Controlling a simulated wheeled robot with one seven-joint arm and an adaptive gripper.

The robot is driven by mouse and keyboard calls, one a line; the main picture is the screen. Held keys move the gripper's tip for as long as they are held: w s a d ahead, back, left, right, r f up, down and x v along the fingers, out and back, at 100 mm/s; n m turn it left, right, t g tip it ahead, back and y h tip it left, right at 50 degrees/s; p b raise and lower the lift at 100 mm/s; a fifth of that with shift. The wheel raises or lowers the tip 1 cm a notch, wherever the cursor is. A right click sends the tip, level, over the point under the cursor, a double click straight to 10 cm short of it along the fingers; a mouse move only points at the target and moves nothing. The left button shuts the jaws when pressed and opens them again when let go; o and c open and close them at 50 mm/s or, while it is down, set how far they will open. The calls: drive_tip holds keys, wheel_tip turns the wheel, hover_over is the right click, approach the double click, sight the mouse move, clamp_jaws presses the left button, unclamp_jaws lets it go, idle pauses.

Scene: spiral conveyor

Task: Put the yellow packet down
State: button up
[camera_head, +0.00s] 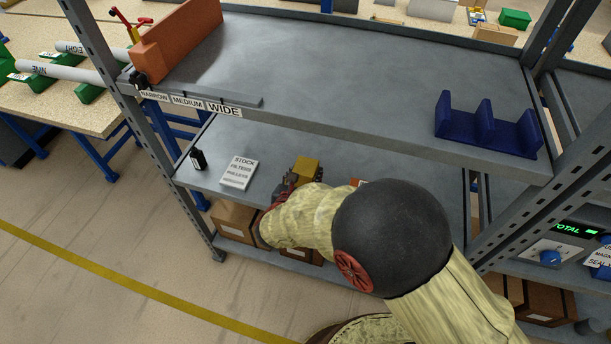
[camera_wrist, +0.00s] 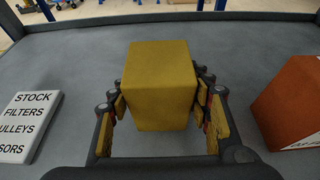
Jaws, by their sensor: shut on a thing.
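The yellow packet (camera_wrist: 159,82) is a plain box-shaped block, held between the two fingers of my gripper (camera_wrist: 160,110) in the wrist view. My gripper is shut on it, with a finger pad against each side. In the head view the packet (camera_head: 306,168) shows just past my gripper (camera_head: 292,182), over the lower shelf (camera_head: 268,146) of the grey rack. My arm hides part of the gripper and shelf. Whether the packet's underside touches the shelf, I cannot tell.
A white sign listing stock (camera_wrist: 26,125) is left of the packet. An orange-brown box (camera_wrist: 288,104) is to its right. A small black bottle (camera_head: 198,159) stands farther left. The upper shelf (camera_head: 330,70) overhangs behind, carrying a blue divider (camera_head: 486,129). Brown boxes (camera_head: 236,220) sit below.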

drive_tip(key=shift+f, duration=0.15)
drive_tip(key=o, duration=1.2)
drive_tip(key=shift+s+r, duration=0.1)
drive_tip(key=shift+r, duration=0.15)
drive_tip(key=p+v, duration=0.5)
drive_tip(key=v, duration=0.6)
drive_tip(key=shift+s, duration=0.4)
drive_tip(key=shift+a, duration=0.1)
